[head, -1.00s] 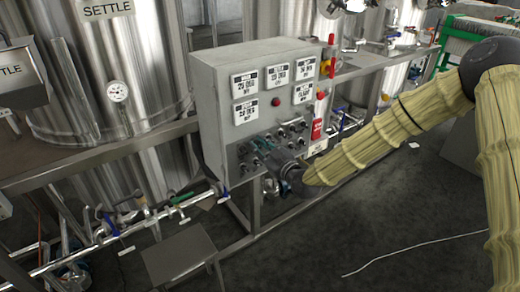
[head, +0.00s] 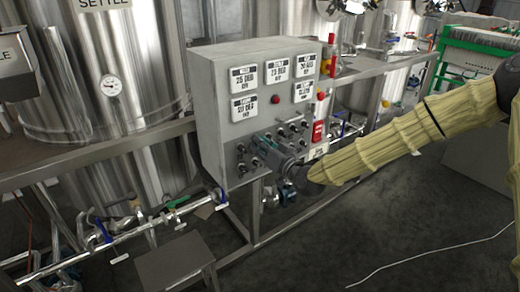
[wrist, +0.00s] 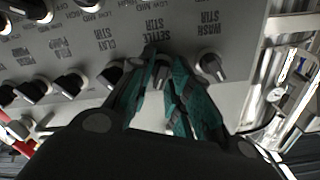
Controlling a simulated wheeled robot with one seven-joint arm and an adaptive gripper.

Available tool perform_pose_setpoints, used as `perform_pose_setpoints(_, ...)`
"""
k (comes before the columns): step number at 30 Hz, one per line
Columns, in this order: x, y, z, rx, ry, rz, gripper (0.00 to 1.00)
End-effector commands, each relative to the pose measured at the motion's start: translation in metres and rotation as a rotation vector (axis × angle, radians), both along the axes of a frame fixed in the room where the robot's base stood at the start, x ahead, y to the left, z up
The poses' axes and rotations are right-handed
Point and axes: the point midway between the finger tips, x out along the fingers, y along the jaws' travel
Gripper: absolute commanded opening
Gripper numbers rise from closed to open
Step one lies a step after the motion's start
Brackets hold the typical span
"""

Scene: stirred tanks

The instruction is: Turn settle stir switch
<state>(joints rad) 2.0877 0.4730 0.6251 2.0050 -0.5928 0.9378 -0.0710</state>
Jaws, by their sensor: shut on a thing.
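The grey control box (head: 212,110) stands in the middle of the head view, with rows of dark knobs low on its front. My gripper (head: 258,146) reaches that lower part from the right. In the wrist view the panel lettering is upside down. There the teal fingers of my gripper (wrist: 163,62) are shut on the settle stir switch (wrist: 161,60), below the "SETTLE STIR" label. The fingers hide most of the knob, so its angle is hard to tell. The wash stir knob (wrist: 212,66) is just right of the right finger, close to it.
More knobs (wrist: 72,83) line the panel to the left of my fingers. Above the knobs in the head view are white displays (head: 243,80) and a red button (head: 275,99). Steel tanks (head: 120,80) and pipes (head: 170,215) stand at left. Dark floor is open at lower right.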

Motion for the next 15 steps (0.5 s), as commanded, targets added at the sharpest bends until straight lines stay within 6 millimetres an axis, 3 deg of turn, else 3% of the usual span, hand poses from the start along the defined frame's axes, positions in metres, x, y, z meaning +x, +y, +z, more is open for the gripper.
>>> perform_pose_setpoints(15,0.0011,-0.0014,0.0003,0.085,0.061,-0.003,0.0)
